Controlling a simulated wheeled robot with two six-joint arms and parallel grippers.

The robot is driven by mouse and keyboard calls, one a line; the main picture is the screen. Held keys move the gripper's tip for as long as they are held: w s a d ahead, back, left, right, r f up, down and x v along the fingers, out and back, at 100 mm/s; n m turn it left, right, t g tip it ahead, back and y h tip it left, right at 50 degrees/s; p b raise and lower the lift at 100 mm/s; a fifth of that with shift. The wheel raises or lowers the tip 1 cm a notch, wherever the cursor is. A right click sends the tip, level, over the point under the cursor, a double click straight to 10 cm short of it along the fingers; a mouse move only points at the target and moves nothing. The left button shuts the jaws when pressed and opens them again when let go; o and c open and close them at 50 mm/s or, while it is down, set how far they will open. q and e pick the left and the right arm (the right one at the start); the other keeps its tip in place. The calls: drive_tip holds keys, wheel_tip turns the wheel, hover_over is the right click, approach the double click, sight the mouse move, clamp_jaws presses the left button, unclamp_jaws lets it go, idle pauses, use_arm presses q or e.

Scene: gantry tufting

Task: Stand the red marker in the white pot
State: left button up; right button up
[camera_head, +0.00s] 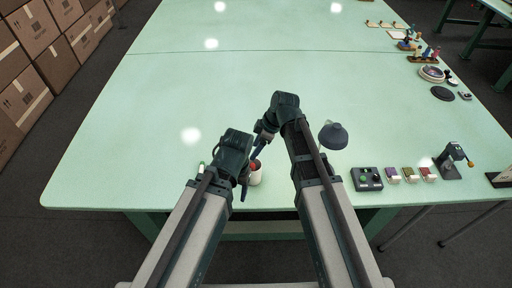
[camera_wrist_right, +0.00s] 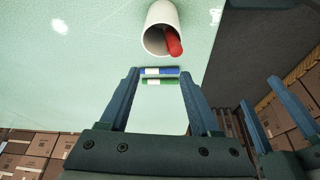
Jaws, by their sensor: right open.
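The white pot (camera_head: 256,178) stands on the green table near its front edge, beside my left gripper; it also shows in the right wrist view (camera_wrist_right: 157,18). The red marker (camera_wrist_right: 174,42) is in the pot, leaning, with one end sticking out past the rim; its red end shows in the head view (camera_head: 254,164). My right gripper (camera_head: 258,140) is open and empty, just behind the pot; its spread fingers show in the wrist view (camera_wrist_right: 160,74). My left gripper (camera_head: 242,182) is close beside the pot, with its two fingers apart and nothing seen between them.
A blue marker (camera_wrist_right: 159,72) and a green marker (camera_wrist_right: 160,82) lie on the table. A grey dome-shaped thing (camera_head: 333,136), a control box (camera_head: 366,179) and several small coloured blocks (camera_head: 409,174) are to the right. The table's middle (camera_head: 170,100) is clear.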

use_arm(q)
drive_tip(key=shift+r, duration=0.1)
use_arm(e)
drive_tip(key=shift+r, duration=0.1)
use_arm(q)
wheel_tip(320, 180, up, 13)
drive_tip(key=p, duration=1.3)
use_arm(e)
drive_tip(key=v, duration=1.3)
drive_tip(key=shift+r, duration=0.35)
use_arm(q)
drive_tip(key=shift+f, duration=0.2)
